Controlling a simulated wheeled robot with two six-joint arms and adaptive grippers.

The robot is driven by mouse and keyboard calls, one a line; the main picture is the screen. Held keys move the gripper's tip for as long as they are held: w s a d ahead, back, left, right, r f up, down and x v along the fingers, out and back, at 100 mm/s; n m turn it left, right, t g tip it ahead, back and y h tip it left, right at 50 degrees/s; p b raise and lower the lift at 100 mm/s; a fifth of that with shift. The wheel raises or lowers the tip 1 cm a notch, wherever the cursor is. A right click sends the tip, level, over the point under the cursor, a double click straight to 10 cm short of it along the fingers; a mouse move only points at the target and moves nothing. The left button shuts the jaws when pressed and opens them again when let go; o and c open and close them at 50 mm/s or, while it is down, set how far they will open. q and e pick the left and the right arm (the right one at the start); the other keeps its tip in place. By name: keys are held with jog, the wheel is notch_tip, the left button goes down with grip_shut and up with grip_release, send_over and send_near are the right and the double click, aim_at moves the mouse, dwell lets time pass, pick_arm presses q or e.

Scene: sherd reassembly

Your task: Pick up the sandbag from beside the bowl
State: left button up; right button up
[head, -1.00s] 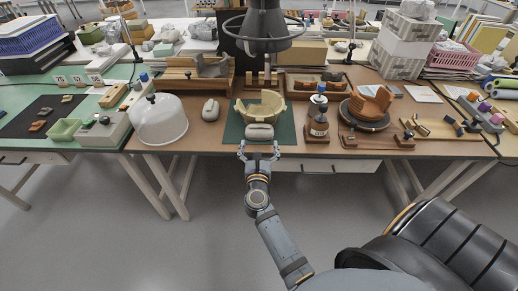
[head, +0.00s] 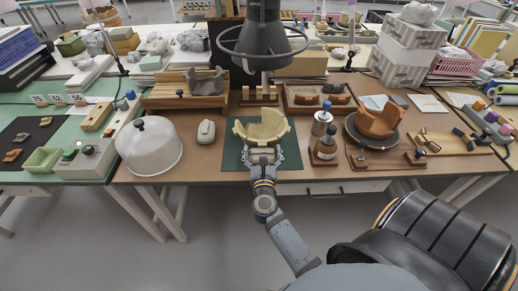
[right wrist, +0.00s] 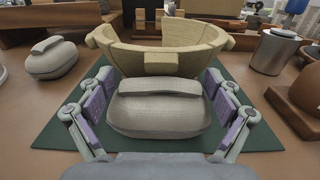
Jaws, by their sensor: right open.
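A grey sandbag (right wrist: 158,110) with a raised strip on top lies on the green mat (right wrist: 262,135), just in front of the bowl. The bowl (right wrist: 160,58) is pale yellow, with a gapped, broken rim; it also shows in the head view (head: 262,130). My right gripper (right wrist: 158,108) is open, with one purple-padded finger on each side of the sandbag. Small gaps seem to remain between pads and bag. In the head view my right gripper (head: 262,159) largely covers this sandbag. My left gripper is not in view.
A second grey sandbag (head: 206,132) lies left of the mat, next to a clear dome (head: 148,146). A black chair (head: 430,240) is at lower right.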

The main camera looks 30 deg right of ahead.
jog(key=shift+s+r, duration=0.1)
jog(key=shift+c, duration=0.9)
jog(key=c, duration=1.5)
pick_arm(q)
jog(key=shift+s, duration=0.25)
pick_arm(e)
jog(key=shift+c, duration=0.2)
